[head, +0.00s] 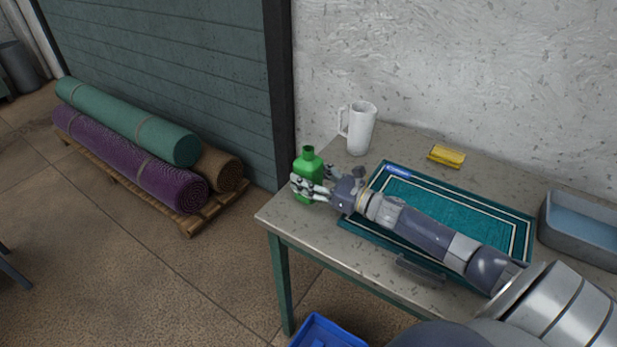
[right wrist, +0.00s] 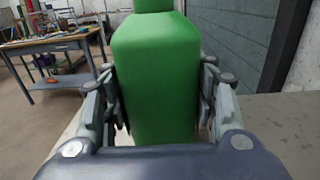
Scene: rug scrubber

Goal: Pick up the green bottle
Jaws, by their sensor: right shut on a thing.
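The green bottle (head: 308,162) stands upright at the left end of the table (head: 285,218) in the head view. My right gripper (head: 312,188) reaches in from the right and is shut on the bottle's body, one finger on each side. In the right wrist view the bottle (right wrist: 156,75) fills the middle between the fingers (right wrist: 158,95), and its top is cut off by the frame. I cannot tell whether its base touches the table. My left gripper is not in view.
A white pitcher (head: 361,130) stands behind the bottle. A teal rug in a tray (head: 350,222) lies under my right arm. A yellow sponge (head: 447,156) and a grey basin (head: 575,230) are farther right. A blue crate (head: 325,333) is below the table's front edge. Rolled rugs (head: 130,160) lie left.

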